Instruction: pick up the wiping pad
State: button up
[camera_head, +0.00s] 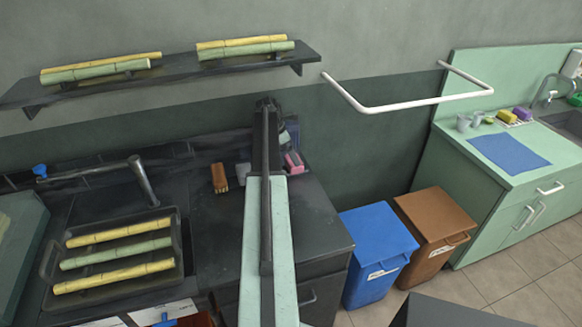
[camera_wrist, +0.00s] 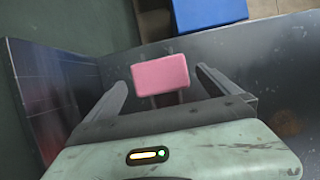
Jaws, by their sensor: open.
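The wiping pad (camera_wrist: 160,75) appears to be the pink block, seen in the wrist view just ahead of my gripper. My gripper (camera_wrist: 160,82) is open, with one finger to the left of the pad and one to the right. Both fingers look apart from the pad; the exact depth between them is hard to tell. In the head view the pink pad (camera_head: 294,162) is at the back of the dark counter (camera_head: 320,215), beside my arm. My arm hides most of my gripper there.
A brush (camera_head: 219,178) lies left of my arm. A tray (camera_head: 176,222) of cane stands at left. A blue bin (camera_head: 378,250) and a brown bin (camera_head: 437,230) stand right of the counter. A white rail (camera_head: 405,103) juts from the wall. A green counter holds a blue cloth (camera_head: 510,152).

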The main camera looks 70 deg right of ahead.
jog(key=shift+f, duration=0.2)
jog(key=b+x, duration=0.5)
jog(key=shift+w+f, duration=0.3)
jog(key=shift+r, duration=0.15)
jog(key=c, duration=1.1)
